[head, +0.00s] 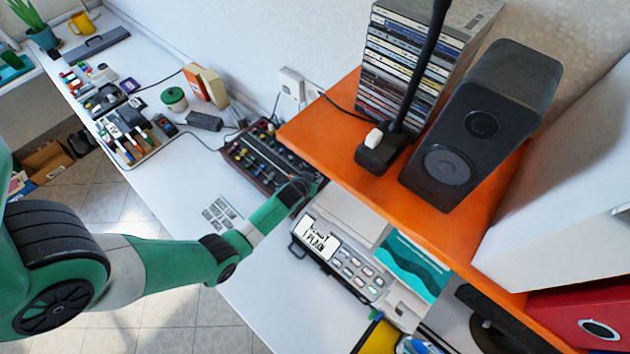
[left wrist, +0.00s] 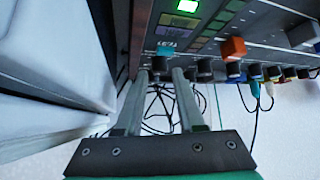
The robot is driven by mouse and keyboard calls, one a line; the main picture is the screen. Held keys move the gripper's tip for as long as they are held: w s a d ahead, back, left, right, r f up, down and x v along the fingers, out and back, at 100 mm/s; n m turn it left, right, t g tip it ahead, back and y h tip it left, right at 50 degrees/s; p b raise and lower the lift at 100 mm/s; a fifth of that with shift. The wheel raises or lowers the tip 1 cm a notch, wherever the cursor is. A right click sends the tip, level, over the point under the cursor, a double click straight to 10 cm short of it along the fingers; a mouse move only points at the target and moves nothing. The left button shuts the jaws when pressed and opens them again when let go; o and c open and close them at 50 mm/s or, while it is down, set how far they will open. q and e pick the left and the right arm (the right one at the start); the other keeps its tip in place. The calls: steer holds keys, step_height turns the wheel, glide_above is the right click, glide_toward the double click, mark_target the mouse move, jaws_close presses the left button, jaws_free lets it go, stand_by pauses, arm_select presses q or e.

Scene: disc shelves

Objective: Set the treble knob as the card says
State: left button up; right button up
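The mixer (head: 262,155), a dark panel with wooden sides and rows of coloured knobs, sits on the white desk below the orange shelf. My left gripper (head: 300,186) is at its right end and partly hides it. In the left wrist view my left gripper (left wrist: 160,76) has its fingers apart, with a black knob (left wrist: 158,64) at the gap between the tips; contact cannot be told. A teal knob (left wrist: 166,49) is just beyond, beside a small label too small to read. A white card with black lettering (head: 320,239) lies on a grey keypad device. My right gripper is not in view.
The orange shelf (head: 318,125) overhangs close to the mixer, carrying a speaker (head: 482,125) and a CD stack (head: 415,60). A printed sheet (head: 222,212) lies on the desk left of my forearm. Cables hang near the mixer. The desk's front middle is clear.

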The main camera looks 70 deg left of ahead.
arm_select(q)
steer(key=shift+x, duration=0.9)
steer(key=shift+r, duration=0.1)
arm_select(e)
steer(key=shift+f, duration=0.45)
arm_select(q)
jaws_close()
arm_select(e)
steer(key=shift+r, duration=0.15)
